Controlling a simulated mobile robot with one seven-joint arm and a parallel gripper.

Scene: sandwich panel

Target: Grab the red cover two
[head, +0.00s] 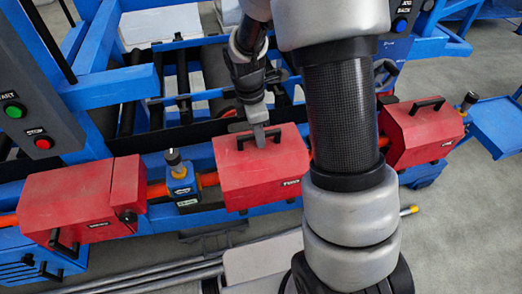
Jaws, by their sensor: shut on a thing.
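Three red covers sit in a row along the blue frame. The middle red cover (262,180) has a black handle on its top and a small dark label on its front, too small to read. My gripper (259,138) reaches down to that handle (271,137) and is shut on it. The fingers partly hide the handle. The middle cover appears seated on the frame. The left red cover (75,200) has its handle low on its front. The right red cover (425,132) has a handle on top and is partly hidden by my arm.
An orange pipe (158,191) with a blue valve block (182,182) runs between the left and middle covers. A grey control panel (32,95) with green and red buttons stands at upper left. Grey metal bars (150,275) lie low in front. Floor is clear at right.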

